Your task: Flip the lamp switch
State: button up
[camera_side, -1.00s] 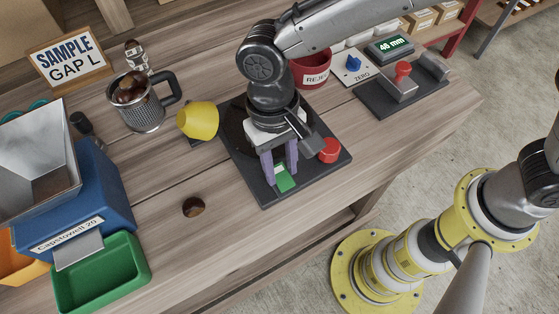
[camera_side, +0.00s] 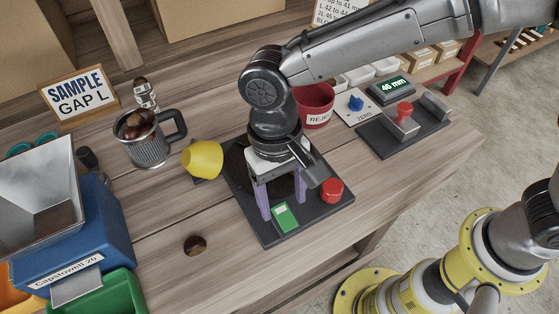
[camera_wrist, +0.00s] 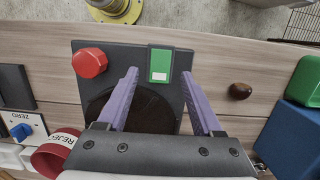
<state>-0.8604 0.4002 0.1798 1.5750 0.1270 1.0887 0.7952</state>
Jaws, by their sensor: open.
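A green switch (camera_side: 286,217) with a white patch sits at the front edge of a dark board (camera_side: 319,209). It also shows in the wrist view (camera_wrist: 160,66). Its tilt cannot be told. A yellow cup-shaped shade (camera_side: 202,158), apparently the lamp, stands at the left of the board. My gripper (camera_side: 283,208) points down over the board. Its purple fingers are apart, one on either side of the switch in the side view. In the wrist view the fingertips (camera_wrist: 160,73) frame the switch with gaps on both sides. Nothing is held.
A red button (camera_side: 332,190) stands on the board to the right of the fingers. A chestnut (camera_side: 195,245) lies on the table to the left. A mug of chestnuts (camera_side: 148,148) and a blue machine (camera_side: 106,243) stand further left. A red reject bin (camera_side: 314,106) is behind.

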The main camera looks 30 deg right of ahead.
notch_tip(320, 180, up, 11)
jog(key=w, duration=0.1)
jog(key=shift+w, duration=0.35)
jog(key=shift+r, duration=0.1)
jog(key=w+d+r+m+t+y, duration=0.1)
jog(key=w+d+r+m+t, duration=0.15)
jog(key=d+r, duration=0.7)
jog(key=s+d+r+m+t, duration=0.1)
jog(key=s+d+m, duration=0.15)
jog(key=d, duration=1.05)
jog(key=s+d+f+n+t+h, duration=0.1)
jog(key=s+d+f+n+t, duration=0.3)
jog(key=s+d+f, duration=0.6)
jog(key=shift+s+d+n, duration=0.5)
jog(key=shift+s+d, duration=0.35)
jog(key=shift+d, duration=0.15)
